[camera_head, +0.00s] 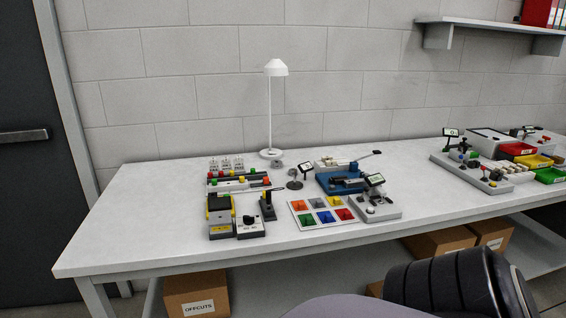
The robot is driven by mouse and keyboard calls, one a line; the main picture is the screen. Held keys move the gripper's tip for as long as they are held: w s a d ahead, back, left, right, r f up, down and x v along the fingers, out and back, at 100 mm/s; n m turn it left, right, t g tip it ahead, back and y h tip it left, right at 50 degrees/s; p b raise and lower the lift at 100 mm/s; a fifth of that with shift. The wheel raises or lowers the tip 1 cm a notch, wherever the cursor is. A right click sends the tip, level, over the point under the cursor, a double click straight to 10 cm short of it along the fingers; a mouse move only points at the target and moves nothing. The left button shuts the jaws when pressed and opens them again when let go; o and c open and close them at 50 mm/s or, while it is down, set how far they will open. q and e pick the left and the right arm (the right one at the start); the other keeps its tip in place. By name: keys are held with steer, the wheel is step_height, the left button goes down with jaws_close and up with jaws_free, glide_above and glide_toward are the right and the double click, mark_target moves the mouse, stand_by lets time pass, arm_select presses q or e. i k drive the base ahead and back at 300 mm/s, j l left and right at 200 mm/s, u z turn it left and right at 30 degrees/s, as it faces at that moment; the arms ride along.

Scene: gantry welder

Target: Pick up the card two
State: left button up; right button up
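Several small coloured squares lie on a white board (296,204) near the front middle of the workbench. Three small whitish upright pieces (226,163) stand in a row at the back left of the bench. No label naming card two is readable, so I cannot tell which piece it is. Neither of my grippers is in view.
The white workbench (130,230) has clear space at its left. A yellow-and-black device (220,215), a blue fixture (340,181) and a lamp (276,68) stand on it. A black, ribbed chair-like shape (450,285) blocks the front right. Cardboard boxes (196,293) sit below.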

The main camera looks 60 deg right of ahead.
mark_target(226, 165)
steer(key=z, duration=1.3)
